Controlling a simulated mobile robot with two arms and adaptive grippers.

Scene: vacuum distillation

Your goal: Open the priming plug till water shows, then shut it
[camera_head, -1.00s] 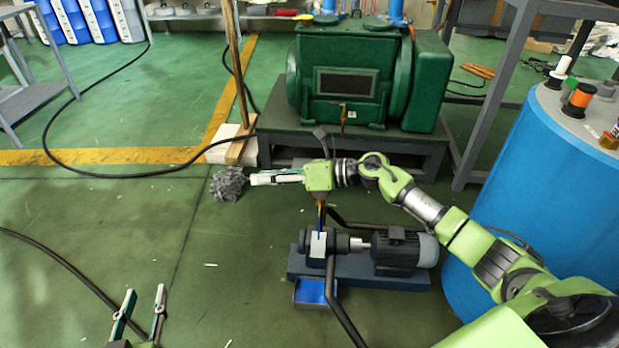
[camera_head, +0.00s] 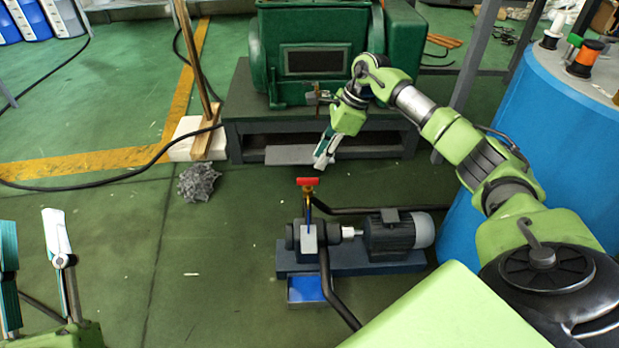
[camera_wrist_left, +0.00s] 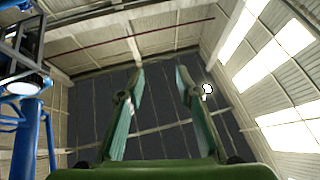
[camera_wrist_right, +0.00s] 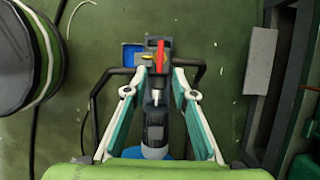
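The priming plug, with a red handle (camera_head: 307,181) on a brass stem, stands upright on the dark pump body (camera_head: 313,238). In the right wrist view the red handle (camera_wrist_right: 160,56) lies just beyond and between my fingertips. My right gripper (camera_head: 321,162) points down, above and slightly right of the handle in the head view, apart from it. It is open and empty in the right wrist view (camera_wrist_right: 159,74). My left gripper (camera_head: 32,225) is open and empty at the lower left. The left wrist view (camera_wrist_left: 158,75) shows its fingers apart against the ceiling. No water is visible.
A blue tray (camera_head: 305,289) lies in front of the pump, and a motor (camera_head: 389,232) is to its right. Dark pipes run beside the pump. A green machine (camera_head: 318,50) is behind, a blue tank (camera_head: 545,150) right, a grey mop head (camera_head: 199,182) left.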

